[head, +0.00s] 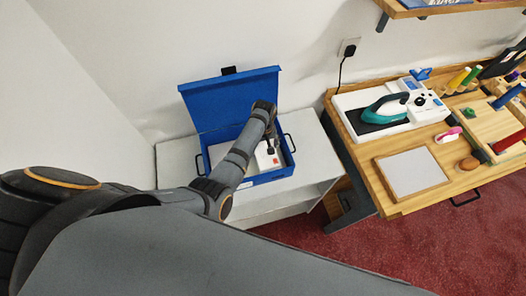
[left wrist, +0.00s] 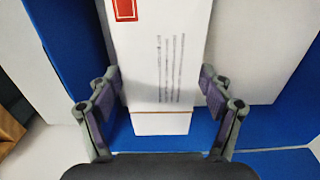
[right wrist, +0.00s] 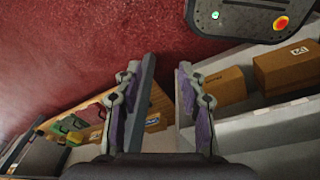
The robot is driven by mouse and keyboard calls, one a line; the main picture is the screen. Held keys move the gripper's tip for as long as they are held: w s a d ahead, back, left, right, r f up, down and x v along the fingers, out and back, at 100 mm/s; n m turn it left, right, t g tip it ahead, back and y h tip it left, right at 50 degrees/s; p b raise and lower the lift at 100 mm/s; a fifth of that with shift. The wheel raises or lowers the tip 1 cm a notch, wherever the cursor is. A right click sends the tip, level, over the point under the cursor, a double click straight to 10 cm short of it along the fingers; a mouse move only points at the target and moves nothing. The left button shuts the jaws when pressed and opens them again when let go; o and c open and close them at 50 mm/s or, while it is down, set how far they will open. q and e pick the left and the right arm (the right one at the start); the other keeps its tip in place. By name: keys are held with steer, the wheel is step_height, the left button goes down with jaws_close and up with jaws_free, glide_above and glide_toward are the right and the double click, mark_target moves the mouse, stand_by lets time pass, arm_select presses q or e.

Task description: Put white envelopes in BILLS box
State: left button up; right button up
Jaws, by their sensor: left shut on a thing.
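A blue box (head: 262,179) with its lid (head: 230,102) raised stands on a white shelf unit; no BILLS lettering is readable on it. My left gripper (head: 270,149) is down inside the box. It is shut on a white envelope (left wrist: 160,55) with a red stamp and printed lines. The envelope also shows inside the box in the head view (head: 265,160). A small white piece with a brown edge (left wrist: 161,123) shows below the envelope in the left wrist view. My right gripper (right wrist: 158,95) is open, with nothing seen held; it is outside the head view.
The white shelf unit (head: 290,204) stands left of a wooden workbench (head: 461,186). On the bench are an iron (head: 391,110), a framed pale board (head: 411,171) and several coloured spools. In the right wrist view, cardboard boxes (right wrist: 286,68) lie on a shelf beside red carpet (right wrist: 75,50).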

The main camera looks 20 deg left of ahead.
mark_target(264, 148)
arm_select(q)
steer(key=f+b, duration=0.2)
steer(key=b, duration=0.1)
steer(key=shift+s+d+f, duration=0.15)
steer(key=shift+s+f, duration=0.05)
steer(key=shift+f, duration=0.1)
steer(key=shift+f+b, duration=0.45)
steer(key=shift+b, duration=0.05)
steer(key=shift+r, duration=0.1)
steer(key=o, duration=1.1)
arm_select(e)
steer(key=shift+s+d+f, duration=0.2)
steer(key=shift+s+f, duration=0.05)
steer(key=shift+f, duration=0.45)
steer(key=shift+s+d+f, duration=0.15)
steer(key=shift+s+f, duration=0.05)
steer(key=shift+f, duration=0.45)
steer(key=shift+s+d+f, duration=0.2)
steer(key=shift+s+f, duration=0.05)
steer(key=shift+f, duration=0.45)
arm_select(q)
step_height(264, 148, up, 6)
steer(key=p, duration=0.6)
steer(key=shift+r+p, duration=0.15)
steer(key=shift+p, duration=0.15)
step_height(264, 148, up, 6)
steer(key=shift+f, duration=0.15)
arm_select(e)
step_height(264, 148, up, 6)
steer(key=shift+s+a+f, duration=0.1)
